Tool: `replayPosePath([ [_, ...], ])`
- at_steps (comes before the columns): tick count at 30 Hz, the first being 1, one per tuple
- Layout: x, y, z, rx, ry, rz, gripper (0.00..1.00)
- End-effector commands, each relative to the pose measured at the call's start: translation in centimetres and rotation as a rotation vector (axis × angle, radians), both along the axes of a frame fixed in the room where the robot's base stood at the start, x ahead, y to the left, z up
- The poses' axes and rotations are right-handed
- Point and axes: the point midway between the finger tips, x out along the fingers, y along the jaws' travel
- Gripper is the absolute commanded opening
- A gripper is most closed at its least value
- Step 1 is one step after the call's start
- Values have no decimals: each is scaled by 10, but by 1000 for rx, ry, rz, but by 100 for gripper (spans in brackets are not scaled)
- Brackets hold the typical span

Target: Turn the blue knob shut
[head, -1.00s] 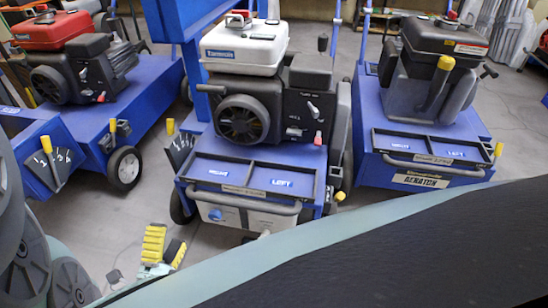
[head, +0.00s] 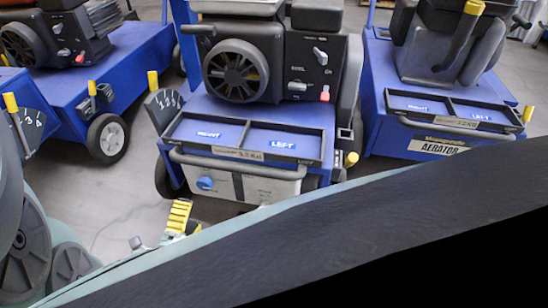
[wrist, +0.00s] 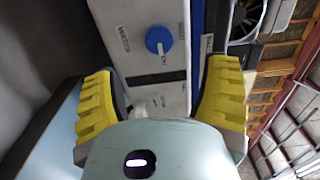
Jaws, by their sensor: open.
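The blue knob (head: 205,183) is round and sits on the left part of the pale front panel (head: 250,190) of the middle blue machine, below its tray and front bar. In the wrist view the knob (wrist: 158,40) lies ahead of my gripper (wrist: 160,78), roughly centred between the yellow ridged fingers. The fingers are spread wide with nothing between them. In the head view my gripper (head: 184,218) shows just below and left of the knob, partly cut off by my own body. It looks apart from the knob; the exact gap is unclear.
The machine's grey front bar (head: 235,166) runs just above the knob, under a tray (head: 240,143) marked RIGHT and LEFT. Blue machines stand at both sides, with a wheel (head: 107,138) at left. Grey floor (head: 95,195) is clear left of the middle machine.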

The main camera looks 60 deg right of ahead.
Motion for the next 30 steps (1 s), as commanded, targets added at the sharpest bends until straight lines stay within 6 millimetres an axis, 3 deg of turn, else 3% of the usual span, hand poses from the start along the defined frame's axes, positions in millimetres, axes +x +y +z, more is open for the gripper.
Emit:
replayPosePath([
  [6,15,-44,-3,-4,-2,-7,75],
  [13,30,-76,-3,-1,1,-5,75],
  [18,34,-87,-2,0,2,-5,75],
  [28,34,-89,-1,1,3,-4,77],
  [30,35,-89,-1,1,3,-4,70],
])
